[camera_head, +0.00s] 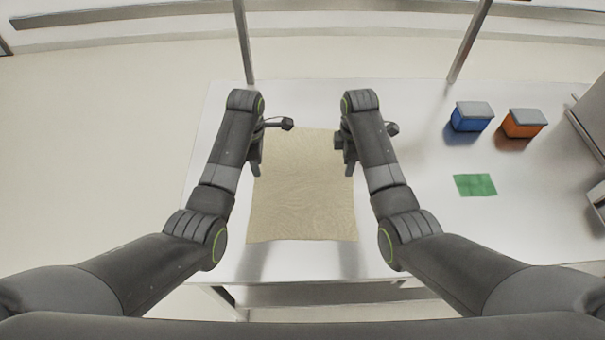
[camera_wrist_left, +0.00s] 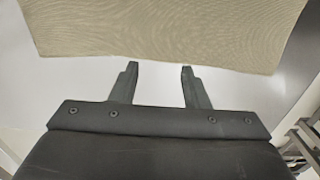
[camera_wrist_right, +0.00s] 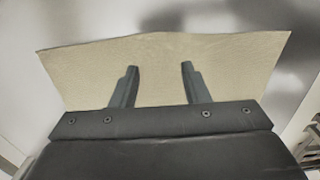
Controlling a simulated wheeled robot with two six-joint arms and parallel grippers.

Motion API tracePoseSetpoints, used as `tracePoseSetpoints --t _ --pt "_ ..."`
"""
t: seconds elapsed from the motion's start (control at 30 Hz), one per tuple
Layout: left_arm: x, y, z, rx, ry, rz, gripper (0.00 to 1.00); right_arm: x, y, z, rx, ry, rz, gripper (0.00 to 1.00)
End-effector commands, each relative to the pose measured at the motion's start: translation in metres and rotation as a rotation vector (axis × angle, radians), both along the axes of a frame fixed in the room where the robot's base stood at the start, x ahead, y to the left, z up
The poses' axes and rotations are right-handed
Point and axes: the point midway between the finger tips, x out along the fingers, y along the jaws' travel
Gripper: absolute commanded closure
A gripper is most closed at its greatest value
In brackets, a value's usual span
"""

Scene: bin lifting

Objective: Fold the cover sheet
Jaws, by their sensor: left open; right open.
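The cover sheet (camera_head: 303,190) is a tan, lightly wrinkled rectangle lying spread out on the white table, between my two arms. My left gripper (camera_head: 257,168) is open at the sheet's left edge. In the left wrist view the sheet (camera_wrist_left: 170,28) lies just beyond the open fingertips (camera_wrist_left: 158,68), with nothing between them. My right gripper (camera_head: 345,160) is open near the sheet's right edge. In the right wrist view the sheet (camera_wrist_right: 160,55) spreads behind the open, empty fingers (camera_wrist_right: 158,70). My arms hide parts of the sheet's side edges.
On the right of the table (camera_head: 420,150) stand a blue bin (camera_head: 470,119) and an orange bin (camera_head: 521,126), both with grey lids. A flat green patch (camera_head: 475,185) lies in front of them. A metal fixture (camera_head: 592,120) stands at the far right edge.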

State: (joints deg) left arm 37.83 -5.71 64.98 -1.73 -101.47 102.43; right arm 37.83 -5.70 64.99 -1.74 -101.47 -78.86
Motion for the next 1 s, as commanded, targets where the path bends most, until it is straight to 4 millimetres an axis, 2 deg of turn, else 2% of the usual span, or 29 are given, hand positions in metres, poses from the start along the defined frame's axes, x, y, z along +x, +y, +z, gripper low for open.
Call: tracePoseSetpoints --t 0.2,0.4,0.87,1.0 --pt "-0.001 0.000 -0.035 0.001 0.004 -0.001 0.58 -0.001 0.000 -0.035 -0.001 0.004 0.000 0.58" --pt "0.000 0.000 -0.050 0.001 0.001 -0.001 0.58 0.000 0.000 -0.050 0.000 0.002 -0.001 0.58" --pt "0.000 0.000 -0.056 0.000 0.000 -0.001 0.58 0.000 0.000 -0.056 0.000 0.000 -0.001 0.58" --pt "0.000 0.000 -0.055 0.000 0.000 -0.001 0.65 0.000 0.000 -0.055 0.000 0.000 -0.001 0.65"
